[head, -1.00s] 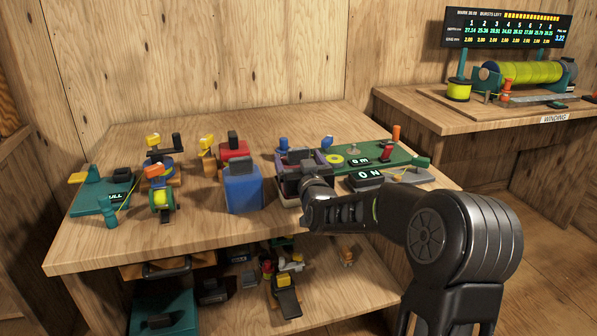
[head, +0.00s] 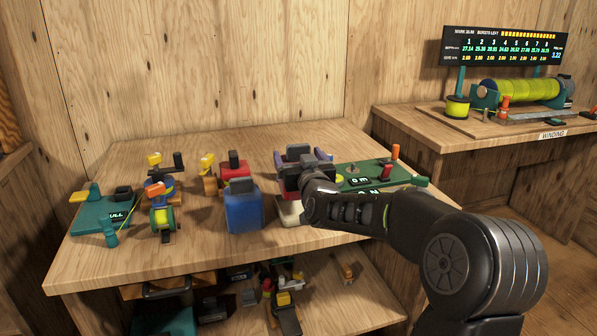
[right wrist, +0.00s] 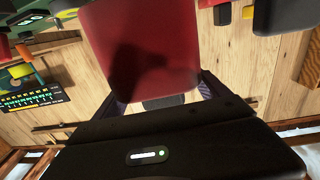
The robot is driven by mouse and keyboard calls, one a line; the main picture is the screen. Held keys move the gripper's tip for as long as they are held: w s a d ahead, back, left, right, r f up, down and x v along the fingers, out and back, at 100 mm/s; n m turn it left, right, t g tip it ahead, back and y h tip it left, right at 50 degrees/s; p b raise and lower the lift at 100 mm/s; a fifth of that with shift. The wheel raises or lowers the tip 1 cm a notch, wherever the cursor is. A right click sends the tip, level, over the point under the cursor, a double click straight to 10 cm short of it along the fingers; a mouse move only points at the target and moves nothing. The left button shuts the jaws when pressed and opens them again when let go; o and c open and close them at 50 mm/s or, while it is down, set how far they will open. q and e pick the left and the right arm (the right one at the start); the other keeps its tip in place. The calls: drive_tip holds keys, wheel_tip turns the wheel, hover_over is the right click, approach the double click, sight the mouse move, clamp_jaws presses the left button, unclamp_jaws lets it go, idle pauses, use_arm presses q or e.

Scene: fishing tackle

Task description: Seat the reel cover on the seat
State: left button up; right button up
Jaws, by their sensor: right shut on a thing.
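My right gripper (head: 301,160) is above the right-middle part of the bench. Its fingers are shut on a red block (right wrist: 145,45), which fills much of the right wrist view and appears to be the reel cover. A dark knob (right wrist: 165,102) shows between the fingers. In the head view the gripper and arm hide most of the held block. A whitish block (head: 290,213) is below it; I cannot tell whether this is the seat or whether the two touch. My left gripper is not in view.
A blue box (head: 243,210) with a dark knob stands left of my right gripper, with a red box (head: 233,168) behind it. Reels (head: 163,217) and a green board (head: 100,215) are farther left. Another green board (head: 375,176) lies to the right.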

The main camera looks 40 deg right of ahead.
sight(298, 145)
wheel_tip(298, 145, up, 4)
drive_tip(key=shift+f, duration=0.25)
idle(0.5)
